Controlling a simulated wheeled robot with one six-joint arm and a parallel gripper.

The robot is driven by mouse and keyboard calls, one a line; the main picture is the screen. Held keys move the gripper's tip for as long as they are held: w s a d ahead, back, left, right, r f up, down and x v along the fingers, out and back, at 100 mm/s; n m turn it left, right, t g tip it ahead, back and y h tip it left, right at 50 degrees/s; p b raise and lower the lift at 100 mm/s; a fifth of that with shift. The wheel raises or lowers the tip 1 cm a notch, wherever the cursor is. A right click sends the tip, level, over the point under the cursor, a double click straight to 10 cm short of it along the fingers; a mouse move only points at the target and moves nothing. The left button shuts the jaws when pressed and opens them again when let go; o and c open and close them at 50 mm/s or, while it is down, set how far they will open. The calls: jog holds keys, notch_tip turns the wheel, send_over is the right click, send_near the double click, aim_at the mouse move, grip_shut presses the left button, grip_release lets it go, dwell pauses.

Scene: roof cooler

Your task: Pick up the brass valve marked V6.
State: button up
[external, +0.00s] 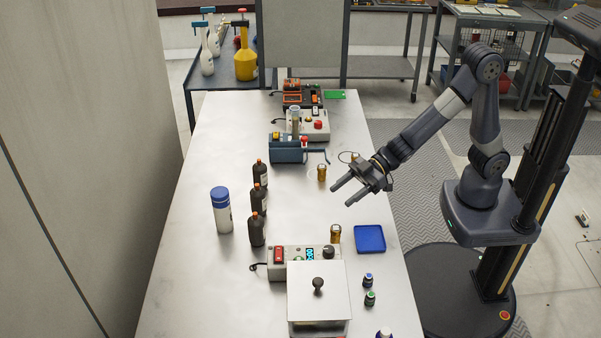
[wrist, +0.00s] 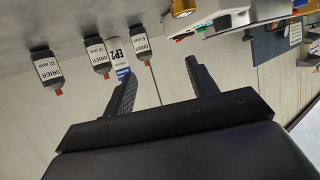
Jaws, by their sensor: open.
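Two small brass-coloured cylinders stand on the bench: one (external: 321,173) just beyond my gripper and one (external: 335,234) nearer the camera, left of the blue tray. Their markings are too small to read, so I cannot tell which is V6. A brass piece (wrist: 182,8) is cut off at the top edge of the wrist view, which is upside down; no marking is legible on it. My gripper (external: 341,196) is above the bench between the two cylinders, fingers apart, pointing left. In the wrist view the gripper (wrist: 160,69) is open with nothing between its fingers.
Several dark drier bottles (external: 257,200) and a white blue-capped bottle (external: 221,211) stand to the left. A blue tray (external: 370,238) lies at the right edge. A control box (external: 281,268) stands in front, a blue device (external: 288,153) behind. The bench middle is clear.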

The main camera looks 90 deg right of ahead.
jog(key=b, duration=0.2)
send_near(340, 227)
jog(key=shift+g, duration=0.3)
jog(key=x, duration=0.4)
jog(key=shift+w+d, duration=0.1)
jog(key=shift+w, duration=0.1)
jog(key=shift+x, duration=2.6)
jog(key=shift+d+f, duration=0.1)
jog(key=shift+c, duration=0.3)
jog(key=c, duration=1.1)
